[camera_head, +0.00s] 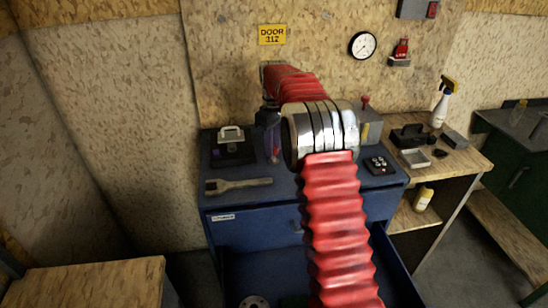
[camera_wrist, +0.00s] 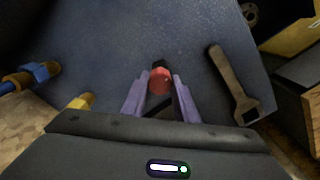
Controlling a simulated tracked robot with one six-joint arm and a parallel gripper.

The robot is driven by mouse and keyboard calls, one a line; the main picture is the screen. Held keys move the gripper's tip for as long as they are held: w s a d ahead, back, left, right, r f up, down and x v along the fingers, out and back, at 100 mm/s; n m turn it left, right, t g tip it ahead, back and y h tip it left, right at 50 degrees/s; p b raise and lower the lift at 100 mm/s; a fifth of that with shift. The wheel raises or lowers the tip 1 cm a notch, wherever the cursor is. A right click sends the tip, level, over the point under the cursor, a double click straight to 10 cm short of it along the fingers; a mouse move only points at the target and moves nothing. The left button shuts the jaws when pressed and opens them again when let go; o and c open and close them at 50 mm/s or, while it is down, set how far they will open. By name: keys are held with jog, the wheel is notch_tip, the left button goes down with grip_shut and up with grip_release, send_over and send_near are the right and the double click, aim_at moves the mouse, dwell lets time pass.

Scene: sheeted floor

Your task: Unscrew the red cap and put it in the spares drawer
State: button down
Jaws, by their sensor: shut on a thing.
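In the wrist view the red cap (camera_wrist: 160,80) sits between the two purple fingers of my gripper (camera_wrist: 160,88), which are shut on it. A dark part shows just behind the cap toward the palm; I cannot tell whether the cap is still on a thread. A blue drawer (camera_head: 398,266) stands open at the front of the bench, partly behind my arm. Its label is too small to read.
A wrench (camera_head: 238,184) lies on the bench, also seen in the wrist view (camera_wrist: 232,88). A black case (camera_head: 232,146) stands back left, a keypad (camera_head: 381,165) right. A spray bottle (camera_head: 443,103) and tray (camera_head: 415,158) stand on the wooden bench at right.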

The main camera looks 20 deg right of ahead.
jog(key=shift+r, duration=1.05)
jog(key=shift+r, duration=1.9)
jog(key=shift+s, duration=0.15)
